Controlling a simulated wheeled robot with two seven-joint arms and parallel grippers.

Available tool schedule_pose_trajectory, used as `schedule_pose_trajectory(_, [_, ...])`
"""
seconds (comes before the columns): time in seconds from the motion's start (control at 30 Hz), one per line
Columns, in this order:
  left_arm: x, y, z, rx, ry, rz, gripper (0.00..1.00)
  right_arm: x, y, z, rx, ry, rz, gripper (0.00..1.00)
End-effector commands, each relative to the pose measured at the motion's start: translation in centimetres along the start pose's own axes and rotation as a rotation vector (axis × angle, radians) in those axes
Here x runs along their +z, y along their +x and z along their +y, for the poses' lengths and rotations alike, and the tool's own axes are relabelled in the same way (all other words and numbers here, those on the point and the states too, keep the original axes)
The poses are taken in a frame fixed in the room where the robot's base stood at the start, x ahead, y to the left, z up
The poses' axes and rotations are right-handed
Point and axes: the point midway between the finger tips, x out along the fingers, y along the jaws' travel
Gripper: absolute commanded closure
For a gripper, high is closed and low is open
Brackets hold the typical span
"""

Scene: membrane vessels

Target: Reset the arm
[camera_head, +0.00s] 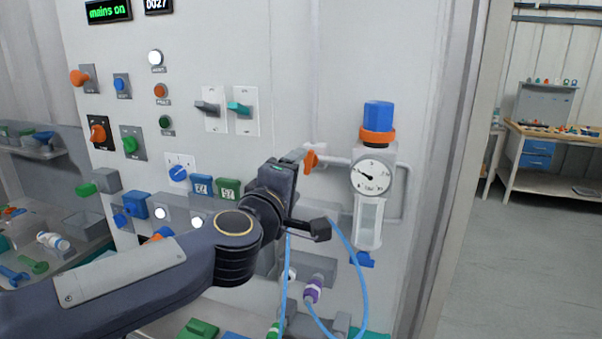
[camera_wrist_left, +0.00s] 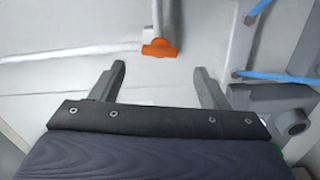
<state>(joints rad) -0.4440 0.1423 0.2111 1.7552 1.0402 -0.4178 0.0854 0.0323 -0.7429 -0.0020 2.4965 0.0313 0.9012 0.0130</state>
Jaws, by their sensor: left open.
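My left arm comes in from the left in the head view, and its gripper (camera_head: 306,196) is in front of the grey panel, left of the pressure gauge. In the left wrist view the two fingers (camera_wrist_left: 158,84) are spread apart with nothing between them. An orange valve handle (camera_wrist_left: 160,48) on a white pipe is just beyond the fingertips, apart from them. The same orange handle (camera_head: 310,161) shows in the head view behind the gripper. My right gripper is not in view.
A gauge (camera_head: 373,176) with a blue-topped regulator (camera_head: 378,116) is right of the gripper. Blue hoses (camera_head: 352,262) hang below it near a purple connector (camera_head: 313,289). Switches and knobs cover the panel's left part. Open floor and a workbench (camera_head: 550,138) are at the right.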

Motion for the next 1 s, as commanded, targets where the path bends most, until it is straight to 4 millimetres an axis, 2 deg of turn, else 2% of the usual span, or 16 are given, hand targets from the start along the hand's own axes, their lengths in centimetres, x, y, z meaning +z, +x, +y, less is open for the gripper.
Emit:
schedule_pose_trajectory(0.1, [0.0,-0.7,0.0,0.000,-0.001,0.000,0.31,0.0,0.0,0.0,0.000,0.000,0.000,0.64])
schedule_pose_trajectory(0.43, [-0.1,-0.9,-0.1,0.000,0.006,-0.003,0.31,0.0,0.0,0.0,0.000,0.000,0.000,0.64])
schedule_pose_trajectory(0.57, [-1.5,-3.0,-0.8,0.005,0.102,-0.053,0.31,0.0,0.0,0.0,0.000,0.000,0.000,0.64])
schedule_pose_trajectory(0.67, [-2.9,-7.1,-3.6,-0.031,0.272,-0.152,0.31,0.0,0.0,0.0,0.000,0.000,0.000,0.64])
schedule_pose_trajectory(0.8, [-3.8,-14.7,-11.1,-0.194,0.515,-0.327,0.31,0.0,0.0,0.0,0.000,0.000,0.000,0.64])
schedule_pose_trajectory(1.0, [-3.9,-24.9,-21.4,-0.482,0.693,-0.531,0.31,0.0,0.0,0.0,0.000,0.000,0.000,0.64])
